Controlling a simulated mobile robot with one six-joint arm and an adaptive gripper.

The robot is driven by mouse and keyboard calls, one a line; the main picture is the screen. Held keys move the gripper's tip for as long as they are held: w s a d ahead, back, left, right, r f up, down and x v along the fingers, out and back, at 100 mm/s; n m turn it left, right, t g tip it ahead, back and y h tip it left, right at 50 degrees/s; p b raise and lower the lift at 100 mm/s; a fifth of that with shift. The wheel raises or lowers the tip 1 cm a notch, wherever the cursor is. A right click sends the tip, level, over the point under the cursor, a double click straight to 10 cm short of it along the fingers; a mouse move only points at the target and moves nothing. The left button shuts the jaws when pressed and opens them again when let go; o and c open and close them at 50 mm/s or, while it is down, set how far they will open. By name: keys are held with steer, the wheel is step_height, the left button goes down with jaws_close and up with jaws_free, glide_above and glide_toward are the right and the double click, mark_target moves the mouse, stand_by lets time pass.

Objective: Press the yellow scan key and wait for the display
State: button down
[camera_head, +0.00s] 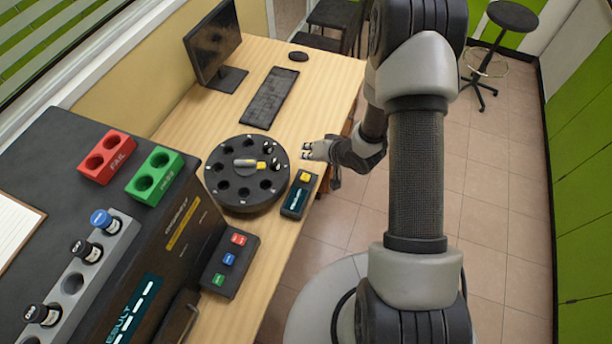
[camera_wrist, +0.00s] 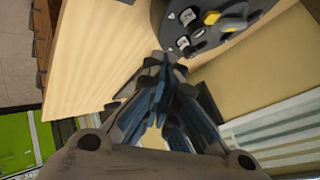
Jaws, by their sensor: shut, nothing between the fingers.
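The yellow scan key (camera_head: 305,177) is at the far end of a small dark device with a teal display (camera_head: 293,200), near the table's right edge. Light marks show on the display, too small to read. My gripper (camera_head: 306,151) is shut and empty, just beyond the key in the head view, and appears apart from it. In the wrist view my closed fingers (camera_wrist: 165,60) point towards the round carousel (camera_wrist: 170,35). I cannot make out the key in that view.
The black carousel (camera_head: 228,190) stands left of the device with small vials in it. A button box (camera_head: 228,280) and a large analyser (camera_head: 165,255) stand nearer. A keyboard (camera_head: 269,97), monitor (camera_head: 211,42) and mouse (camera_head: 298,56) are at the back. Bare wood lies right of the keyboard.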

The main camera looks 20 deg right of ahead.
mark_target(308, 175)
step_height(308, 175, down, 9)
steer(key=b, duration=0.7)
steer(key=shift+r+b, duration=0.1)
steer(key=shift+b, duration=0.2)
stand_by(1.1)
steer(key=shift+f, duration=0.4)
steer(key=shift+f+b, duration=0.55)
stand_by(0.5)
steer(key=shift+r, duration=0.15)
steer(key=shift+r+p, duration=0.8)
